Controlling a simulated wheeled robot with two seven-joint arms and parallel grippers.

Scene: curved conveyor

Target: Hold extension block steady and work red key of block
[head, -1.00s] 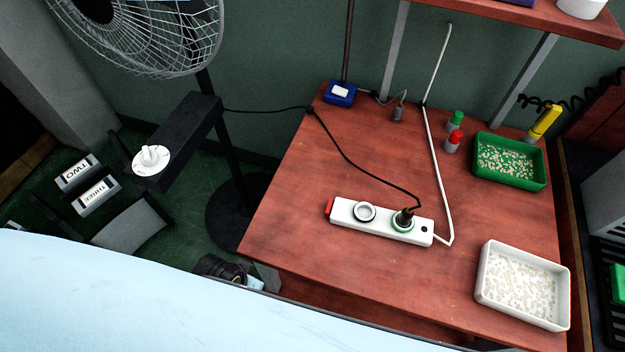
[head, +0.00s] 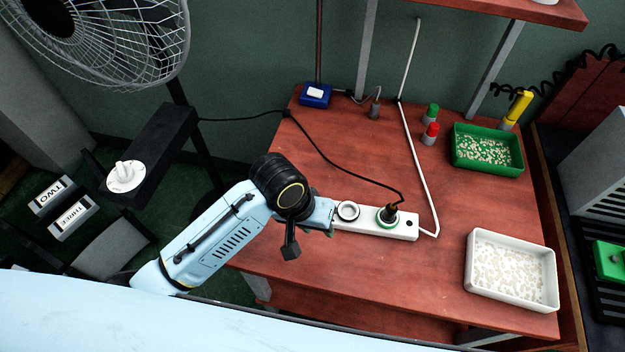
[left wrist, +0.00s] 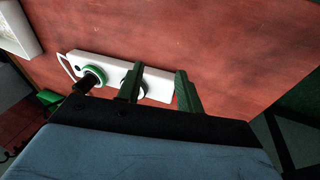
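The white extension block (head: 367,218) lies on the red-brown table. It has an empty grey-rimmed socket (head: 348,211) and a green-rimmed socket with a black plug (head: 391,211) in it. My left gripper (head: 322,227) is at the block's left end and covers it, so the red key is hidden in the head view. In the left wrist view the block (left wrist: 157,83) shows between the two dark green fingers (left wrist: 159,90), which stand apart. One finger overlaps the block near the grey socket, the other is past its end. Contact cannot be told. My right gripper is not in view.
A white tray (head: 470,267) and a green tray (head: 457,160) stand on the right of the table. Red-capped (head: 430,134) and green-capped (head: 431,114) bottles stand behind. A white cord (head: 416,160) and a black cable (head: 345,167) run behind the block. A fan (head: 120,40) stands left.

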